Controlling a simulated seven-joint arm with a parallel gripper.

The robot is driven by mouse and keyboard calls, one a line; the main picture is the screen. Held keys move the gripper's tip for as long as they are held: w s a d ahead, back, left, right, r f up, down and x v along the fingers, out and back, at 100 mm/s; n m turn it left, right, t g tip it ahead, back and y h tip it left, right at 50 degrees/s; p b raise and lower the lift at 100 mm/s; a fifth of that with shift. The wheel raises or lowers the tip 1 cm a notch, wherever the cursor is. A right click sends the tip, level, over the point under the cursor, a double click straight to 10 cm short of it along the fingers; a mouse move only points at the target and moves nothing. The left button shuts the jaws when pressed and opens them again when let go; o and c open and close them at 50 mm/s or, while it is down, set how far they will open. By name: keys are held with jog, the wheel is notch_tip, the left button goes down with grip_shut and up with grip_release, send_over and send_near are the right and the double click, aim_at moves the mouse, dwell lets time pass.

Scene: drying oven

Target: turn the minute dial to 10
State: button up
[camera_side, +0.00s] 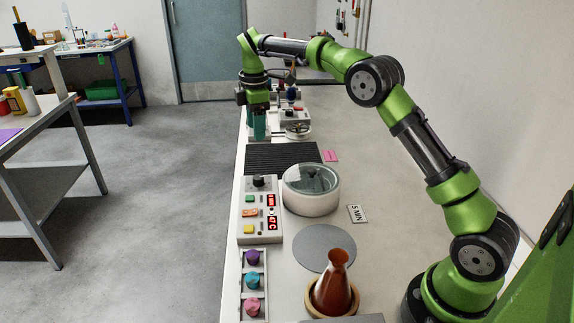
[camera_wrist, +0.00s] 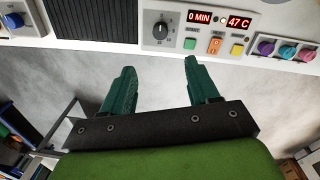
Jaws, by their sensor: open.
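The minute dial (camera_wrist: 160,30) is a round black knob on a pale control panel (camera_side: 246,232); it also shows in the side view (camera_side: 258,181). In the wrist view, the red minute display (camera_wrist: 199,18) reads 0 MIN and the temperature display (camera_wrist: 239,22) reads 47 C. My gripper (camera_wrist: 158,64) is open and empty, its teal fingers apart and below the dial in the picture. In the side view, my gripper (camera_side: 260,136) points down, higher in the picture than the panel. It touches neither panel nor dial. The dial's pointer is too small to read surely.
Green (camera_wrist: 190,43), orange (camera_wrist: 215,45) and yellow (camera_wrist: 237,49) buttons sit beside the dial. A round lidded vessel (camera_side: 311,202), a flask of brown liquid (camera_side: 335,290), a "5 MIN" card (camera_side: 357,214) and purple, blue and pink knobs share the bench. A black ribbed mat (camera_side: 283,158) lies beyond the panel.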

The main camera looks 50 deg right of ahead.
aim_at(258, 177)
jog(key=f, duration=1.6)
jog(key=shift+w+d+f, duration=0.1)
jog(key=shift+w+d, duration=0.05)
jog(key=shift+w, duration=0.2)
jog(key=shift+c, duration=0.2)
jog(key=c, duration=1)
